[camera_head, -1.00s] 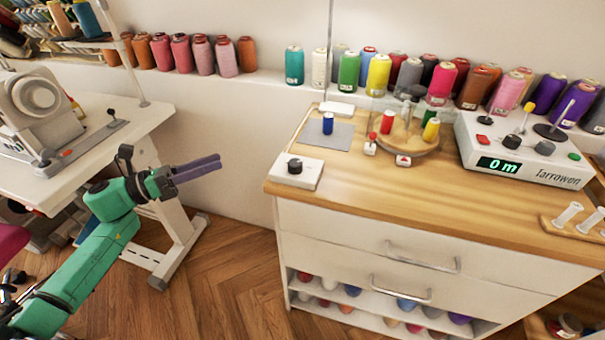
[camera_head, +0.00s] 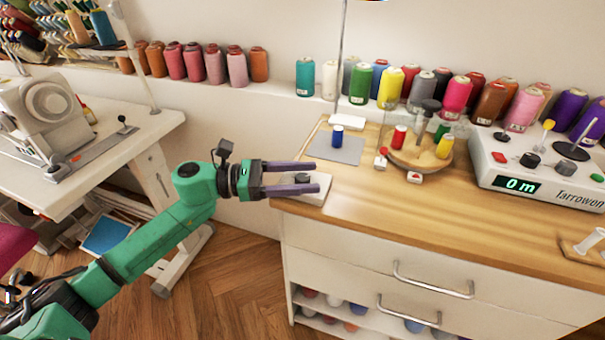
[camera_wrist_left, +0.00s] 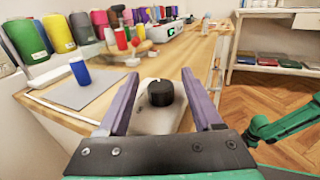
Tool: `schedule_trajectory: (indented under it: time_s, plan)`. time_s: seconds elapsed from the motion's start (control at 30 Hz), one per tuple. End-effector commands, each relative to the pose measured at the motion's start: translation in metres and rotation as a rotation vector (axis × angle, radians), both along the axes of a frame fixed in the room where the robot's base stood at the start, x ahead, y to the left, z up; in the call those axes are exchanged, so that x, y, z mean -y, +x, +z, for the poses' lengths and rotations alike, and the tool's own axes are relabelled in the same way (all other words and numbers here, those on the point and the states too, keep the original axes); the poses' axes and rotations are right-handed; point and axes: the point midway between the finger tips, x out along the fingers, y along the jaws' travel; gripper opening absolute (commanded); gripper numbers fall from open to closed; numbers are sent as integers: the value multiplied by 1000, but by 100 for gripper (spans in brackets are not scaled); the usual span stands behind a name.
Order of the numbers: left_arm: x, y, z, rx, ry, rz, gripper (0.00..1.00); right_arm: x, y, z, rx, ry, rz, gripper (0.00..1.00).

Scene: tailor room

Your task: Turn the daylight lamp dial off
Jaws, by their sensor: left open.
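The dial is a black round knob (camera_head: 302,178) on a small white control box (camera_head: 323,182) at the front left corner of the wooden cabinet top. My left gripper (camera_head: 316,177) is open, with one purple finger on either side of the knob in the head view. In the left wrist view the knob (camera_wrist_left: 160,93) stands between the open fingers, with a gap on both sides; I cannot tell whether the gripper is fully down at its height. A thin upright pole with a white base (camera_head: 346,121) stands behind the box. My right gripper is not in view.
A blue spool (camera_head: 337,136) stands on a grey mat (camera_head: 345,152) just behind the box. A round wooden tray (camera_head: 432,163) with spools and a white meter (camera_head: 558,181) are to the right. The cabinet's front middle top is clear. A sewing table (camera_head: 110,150) is left.

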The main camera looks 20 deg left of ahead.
Motion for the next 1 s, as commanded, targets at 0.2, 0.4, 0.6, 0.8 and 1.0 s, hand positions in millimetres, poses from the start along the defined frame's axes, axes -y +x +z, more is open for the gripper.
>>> schedule_trajectory:
  time_s: [0.2, 0.4, 0.6, 0.8, 1.0]
  plan:
    - [-1, 0, 0, -1, 0, 0, 36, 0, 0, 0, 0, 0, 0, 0]
    - [-1, 0, 0, -1, 0, 0, 0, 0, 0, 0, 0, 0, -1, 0]
    - [0, -1, -1, -2, -1, 15, 0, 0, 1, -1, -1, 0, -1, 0]
    - [0, -1, -2, -3, -1, 86, 0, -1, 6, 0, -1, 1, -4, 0]
    - [0, -2, -2, -4, -2, 222, 0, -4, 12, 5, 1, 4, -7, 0]
